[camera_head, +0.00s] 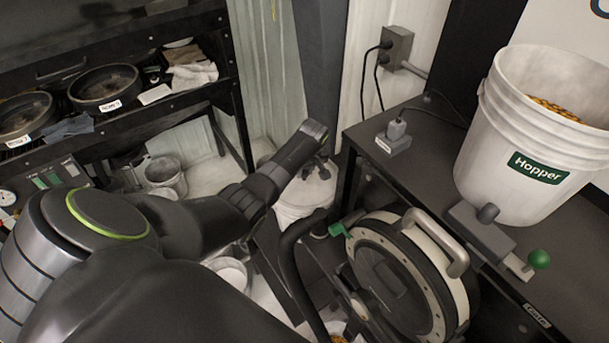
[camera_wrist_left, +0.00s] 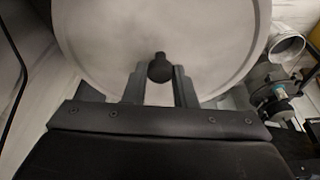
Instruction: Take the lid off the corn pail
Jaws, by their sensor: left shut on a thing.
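The corn pail (camera_head: 292,213) looks to be the white pail on the floor between the shelf rack and the black table, partly hidden by my left arm. Its pale round lid (camera_wrist_left: 110,40) fills the upper part of the left wrist view, with a dark knob (camera_wrist_left: 160,68) at its middle. My left gripper (camera_head: 318,168) is over this pail and shut on the knob; it also shows in the left wrist view (camera_wrist_left: 159,85). I cannot tell whether the lid rests on the rim or is raised. My right gripper is out of view.
A white Hopper pail (camera_head: 520,120) with yellow kernels stands on the black table (camera_head: 425,150). A round seed meter (camera_head: 400,280) with a metal handle is close right of my gripper. A rack (camera_head: 130,120) with dark pans stands at left.

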